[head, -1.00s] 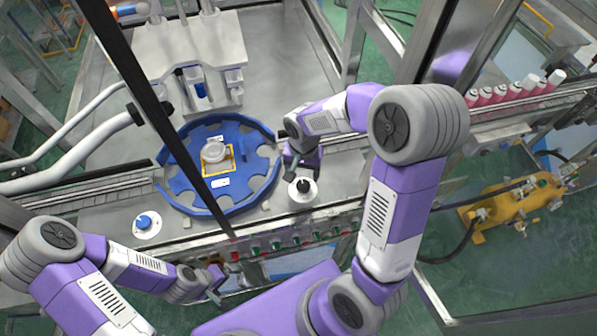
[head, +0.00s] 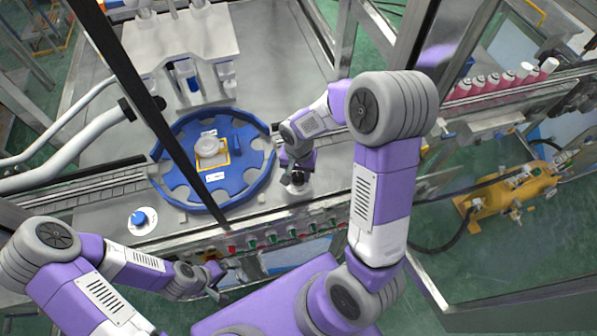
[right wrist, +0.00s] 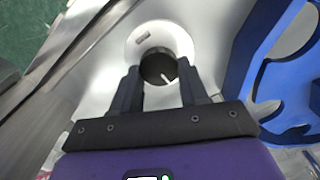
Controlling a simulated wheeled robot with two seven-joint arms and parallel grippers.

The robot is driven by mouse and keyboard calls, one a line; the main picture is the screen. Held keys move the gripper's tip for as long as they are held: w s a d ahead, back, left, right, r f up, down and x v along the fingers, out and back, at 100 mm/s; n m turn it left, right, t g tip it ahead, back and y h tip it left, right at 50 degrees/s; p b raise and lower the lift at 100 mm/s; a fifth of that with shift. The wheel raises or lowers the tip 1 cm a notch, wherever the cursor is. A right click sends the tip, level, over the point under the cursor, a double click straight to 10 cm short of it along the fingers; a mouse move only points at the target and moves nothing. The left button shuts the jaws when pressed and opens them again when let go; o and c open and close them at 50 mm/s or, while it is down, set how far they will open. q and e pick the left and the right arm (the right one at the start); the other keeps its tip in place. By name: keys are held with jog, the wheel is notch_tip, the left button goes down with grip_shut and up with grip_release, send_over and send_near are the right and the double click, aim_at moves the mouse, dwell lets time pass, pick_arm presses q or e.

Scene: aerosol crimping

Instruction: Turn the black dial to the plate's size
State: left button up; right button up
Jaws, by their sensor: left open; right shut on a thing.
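The black dial (right wrist: 158,68) shows in the right wrist view on a round white base (right wrist: 177,36), with a white pointer line on its top. My right gripper (right wrist: 159,88) has its two fingers on either side of the dial, shut on it. In the head view my right gripper (head: 297,176) stands over the dial's white base (head: 296,187) and mostly hides the dial. The blue star wheel (head: 256,187) holds a yellow-framed plate (head: 225,158) with a grey round part on it. My left gripper (head: 219,283) is open and empty near the panel's front edge.
A blue knob (head: 138,217) on a white base sits left of the wheel. A row of coloured buttons (head: 271,238) runs along the front edge. A dark frame post (head: 137,88) crosses the view. Pink cans (head: 493,84) stand at the right.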

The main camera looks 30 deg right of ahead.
aim_at(297, 176)
jog(key=shift+n, duration=0.3)
jog(key=shift+c, duration=0.3)
jog(key=n, duration=0.3)
jog(key=shift+b, duration=0.4)
jog(key=shift+a+n, duration=0.15)
jog(key=shift+n, duration=2.05)
jog(key=o, duration=1.1)
jog(key=shift+c, duration=0.2)
jog(key=shift+r, duration=3.8)
